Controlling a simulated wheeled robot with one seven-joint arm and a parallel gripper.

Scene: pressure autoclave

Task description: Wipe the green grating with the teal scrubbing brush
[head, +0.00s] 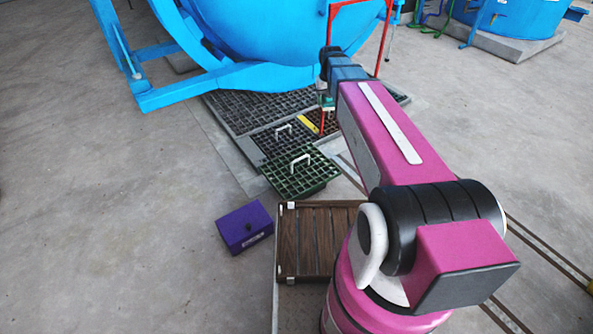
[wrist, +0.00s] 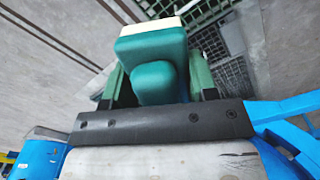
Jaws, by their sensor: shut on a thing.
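The teal scrubbing brush (wrist: 152,50) has a pale cream strip along its far edge. In the wrist view, my gripper (wrist: 156,78) is shut on it, with a green finger on each side. In the head view, my gripper (head: 326,101) is small and partly hidden by my arm, above the floor gratings beyond the green one. The green grating (head: 284,184) lies in front of the darker gratings and has a white handle on top. The brush is held apart from it, up and to the right in the picture.
Dark floor gratings (head: 240,112) lie under the blue vessel (head: 262,28), one with a yellow strip. A red post frame (head: 379,40) stands close to my gripper. A purple box (head: 244,228) and a brown slatted pallet (head: 310,240) lie nearer. Concrete floor at left is clear.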

